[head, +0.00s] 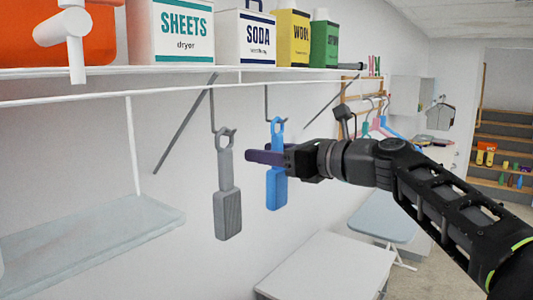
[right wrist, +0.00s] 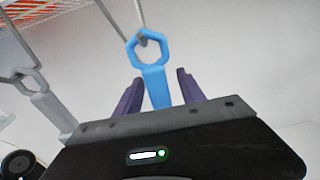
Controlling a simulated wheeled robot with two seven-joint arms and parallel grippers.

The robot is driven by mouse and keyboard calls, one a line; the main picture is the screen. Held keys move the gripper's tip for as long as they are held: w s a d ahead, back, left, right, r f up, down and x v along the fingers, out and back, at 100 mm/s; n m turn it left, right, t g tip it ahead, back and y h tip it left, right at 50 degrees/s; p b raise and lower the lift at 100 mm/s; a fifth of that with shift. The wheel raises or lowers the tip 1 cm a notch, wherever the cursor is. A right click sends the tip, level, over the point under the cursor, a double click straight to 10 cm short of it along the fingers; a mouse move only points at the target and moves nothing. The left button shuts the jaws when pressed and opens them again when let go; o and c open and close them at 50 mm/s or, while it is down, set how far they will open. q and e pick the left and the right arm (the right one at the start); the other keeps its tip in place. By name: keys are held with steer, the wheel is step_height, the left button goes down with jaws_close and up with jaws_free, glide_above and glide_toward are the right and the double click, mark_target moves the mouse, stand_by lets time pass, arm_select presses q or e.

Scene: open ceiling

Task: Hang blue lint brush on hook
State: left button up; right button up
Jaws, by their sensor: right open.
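The blue lint brush (head: 277,189) hangs upright, with its ring around a hook (head: 267,117) below the wire shelf. In the right wrist view the blue brush (right wrist: 155,86) shows with its ring at the hook's (right wrist: 146,36) end. My right gripper (head: 255,157) reaches in from the right at the brush's handle. Its two purple fingers (right wrist: 157,88) stand apart on either side of the handle, with gaps, so it is open. The lower part of the brush is hidden by the gripper in the wrist view. My left gripper is not in view.
A grey brush (head: 227,200) hangs on a hook just left. Above, the wire shelf (head: 150,72) carries boxes and bottles. A pale glass shelf (head: 95,235) is at lower left. A white-topped surface (head: 325,265) lies below, and an ironing board (head: 383,216) stands behind.

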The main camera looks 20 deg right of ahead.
steer(key=b+v, duration=0.2)
steer(key=v, duration=0.5)
steer(key=shift+s+d, duration=0.15)
steer(key=shift+s, duration=0.05)
